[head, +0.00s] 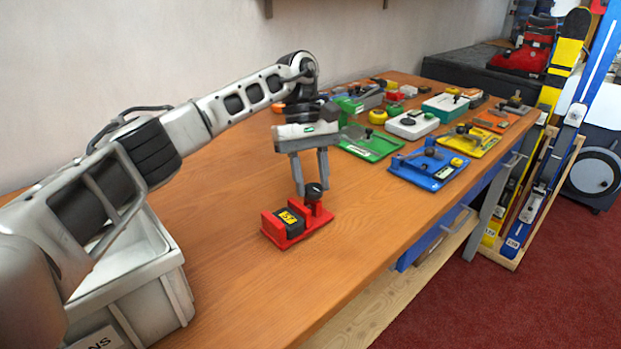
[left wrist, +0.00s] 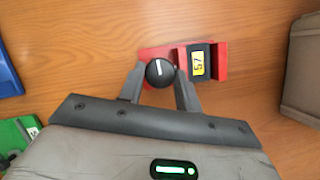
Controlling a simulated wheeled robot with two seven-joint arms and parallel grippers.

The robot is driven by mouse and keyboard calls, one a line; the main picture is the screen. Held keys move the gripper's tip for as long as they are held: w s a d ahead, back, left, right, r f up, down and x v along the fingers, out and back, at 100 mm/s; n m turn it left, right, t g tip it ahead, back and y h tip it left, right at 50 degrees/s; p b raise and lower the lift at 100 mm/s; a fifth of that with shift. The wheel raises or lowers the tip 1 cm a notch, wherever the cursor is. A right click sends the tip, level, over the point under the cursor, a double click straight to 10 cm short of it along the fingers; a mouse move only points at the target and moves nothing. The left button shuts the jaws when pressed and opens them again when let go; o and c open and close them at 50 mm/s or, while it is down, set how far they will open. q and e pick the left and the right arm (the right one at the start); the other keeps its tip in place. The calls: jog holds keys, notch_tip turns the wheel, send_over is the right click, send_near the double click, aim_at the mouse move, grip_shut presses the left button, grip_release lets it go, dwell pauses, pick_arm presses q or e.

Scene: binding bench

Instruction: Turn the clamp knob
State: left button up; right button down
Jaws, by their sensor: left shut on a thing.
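The clamp is a red base (head: 312,225) on the wooden bench, holding a black block with a yellow label (head: 289,217). Its black round knob (head: 314,189) stands at the right end of the base. My left gripper (head: 313,188) comes down from above, its two fingers on either side of the knob and shut on it. In the left wrist view the knob (left wrist: 160,72) shows a white mark line and sits between the fingertips; the red base (left wrist: 222,60) and the yellow label (left wrist: 198,63) lie to its right. My right gripper is not in view.
A grey bin (head: 150,290) stands at the near left of the bench (head: 240,290). Green, blue and yellow trays (head: 430,165) with tools fill the far part. The bench around the clamp is clear. Skis (head: 530,190) lean beyond the right edge.

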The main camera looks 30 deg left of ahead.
pick_arm(q)
jog(key=m+y, duration=0.1)
jog(key=m, duration=0.2)
jog(key=shift+w+d+g, duration=0.1)
jog(key=shift+g, duration=0.2)
jog(key=shift+m, duration=0.7)
jog(key=o, duration=1)
jog(key=shift+c, duration=0.2)
jog(key=shift+r, duration=0.1)
